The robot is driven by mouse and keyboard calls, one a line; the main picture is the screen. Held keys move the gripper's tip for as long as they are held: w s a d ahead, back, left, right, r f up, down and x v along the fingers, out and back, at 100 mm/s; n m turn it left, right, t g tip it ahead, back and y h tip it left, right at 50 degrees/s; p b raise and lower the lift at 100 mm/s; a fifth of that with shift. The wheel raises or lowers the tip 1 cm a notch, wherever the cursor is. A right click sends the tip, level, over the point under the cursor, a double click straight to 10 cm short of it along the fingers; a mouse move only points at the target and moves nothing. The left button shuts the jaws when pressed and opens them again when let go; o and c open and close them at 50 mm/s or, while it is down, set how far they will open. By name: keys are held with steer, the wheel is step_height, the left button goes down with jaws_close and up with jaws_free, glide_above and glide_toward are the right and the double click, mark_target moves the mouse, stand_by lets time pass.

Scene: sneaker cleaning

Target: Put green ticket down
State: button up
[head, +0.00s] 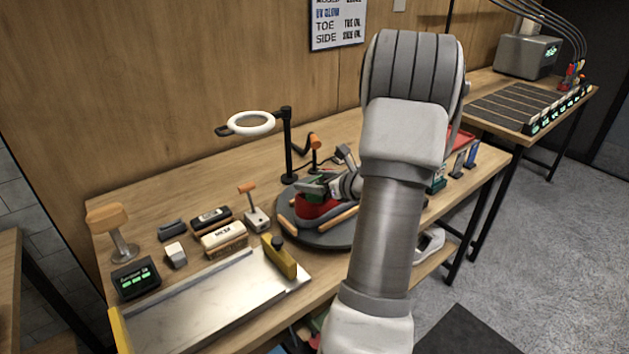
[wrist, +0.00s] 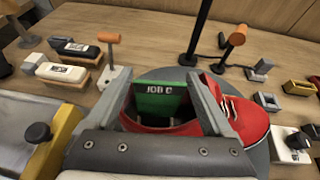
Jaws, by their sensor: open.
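The green ticket (wrist: 160,98), marked "JOB" and a letter I cannot read surely, shows between my fingers in the wrist view. It sits at the opening of the red sneaker (wrist: 242,118), which stands on a dark round turntable (head: 321,240). The sneaker also shows in the head view (head: 318,207). My gripper (wrist: 170,88) is open, with one finger on each side of the ticket, down at the shoe's opening. Whether the ticket rests fully on the shoe is hidden. My arm covers the right part of the turntable in the head view.
A ring lamp (head: 250,123) on a black post stands behind the turntable. Brushes (head: 223,238), an orange-handled switch box (head: 256,215) and a metal tray (head: 205,300) with a yellow clamp (head: 279,257) lie to the left. A rack (head: 520,105) stands at far right.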

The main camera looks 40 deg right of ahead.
steer(key=v, duration=1.2)
steer(key=shift+p, duration=0.3)
steer(key=shift+r, duration=0.1)
